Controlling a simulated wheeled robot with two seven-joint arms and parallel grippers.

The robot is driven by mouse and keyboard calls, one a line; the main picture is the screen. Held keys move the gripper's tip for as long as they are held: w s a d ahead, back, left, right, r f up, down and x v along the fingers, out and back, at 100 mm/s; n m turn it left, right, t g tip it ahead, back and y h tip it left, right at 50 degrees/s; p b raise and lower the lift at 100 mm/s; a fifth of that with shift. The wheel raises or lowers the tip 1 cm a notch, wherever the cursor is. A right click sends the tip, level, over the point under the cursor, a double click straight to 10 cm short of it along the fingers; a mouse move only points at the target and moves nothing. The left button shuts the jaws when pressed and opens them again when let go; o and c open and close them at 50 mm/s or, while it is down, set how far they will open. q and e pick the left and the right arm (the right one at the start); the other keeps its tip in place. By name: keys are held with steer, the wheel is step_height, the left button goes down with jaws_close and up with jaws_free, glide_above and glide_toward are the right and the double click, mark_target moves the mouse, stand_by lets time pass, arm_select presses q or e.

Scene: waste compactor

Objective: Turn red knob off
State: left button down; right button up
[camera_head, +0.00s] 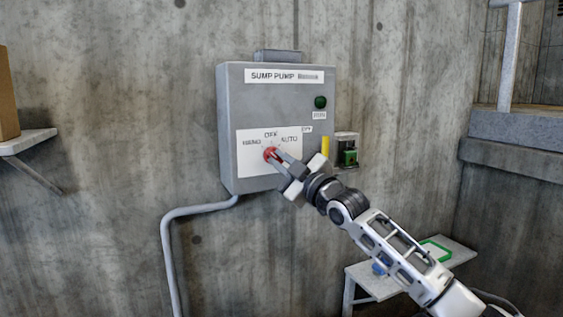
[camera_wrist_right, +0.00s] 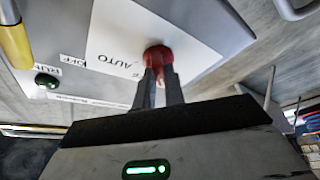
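The red knob (camera_head: 270,154) is on the lower front of a grey sump pump box (camera_head: 277,108), on a white label plate (camera_head: 252,168) marked HAND, OFF and AUTO. In the right wrist view the red knob (camera_wrist_right: 157,55) is between the tips of the two dark fingers. My right gripper (camera_head: 276,158) reaches in from the lower right, and its fingers (camera_wrist_right: 160,75) are close together around the knob. The fingers partly hide the knob, so its exact pointing direction is hard to read. My left gripper is not in view.
A green button (camera_head: 320,102) and a yellow part (camera_head: 325,147) sit right of the knob. A grey pipe (camera_head: 168,240) runs down the wall. A shelf (camera_head: 28,141) is at left and a small bench (camera_head: 455,252) at lower right.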

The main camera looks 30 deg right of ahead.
steer(key=shift+m, duration=0.3)
jaws_close()
steer(key=shift+a+f, duration=0.1)
steer(key=m+t+h+p, duration=0.1)
steer(key=m+h, duration=0.1)
steer(key=m, duration=0.4)
steer(key=m+h+p, duration=0.1)
steer(key=shift+a+m+t+h+p, duration=0.15)
steer(key=shift+m+t+h+p, duration=0.15)
steer(key=shift+m+t, duration=0.1)
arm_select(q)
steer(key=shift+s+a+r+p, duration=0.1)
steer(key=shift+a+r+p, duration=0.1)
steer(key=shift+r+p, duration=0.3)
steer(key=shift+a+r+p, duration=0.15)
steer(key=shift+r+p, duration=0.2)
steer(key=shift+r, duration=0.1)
arm_select(e)
steer(key=shift+m+h, duration=1.2)
steer(key=shift+m, duration=0.6)
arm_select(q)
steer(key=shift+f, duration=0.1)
arm_select(e)
steer(key=shift+f+m, duration=0.1)
steer(key=shift+m, duration=0.2)
steer(key=o, duration=0.7)
jaws_free()
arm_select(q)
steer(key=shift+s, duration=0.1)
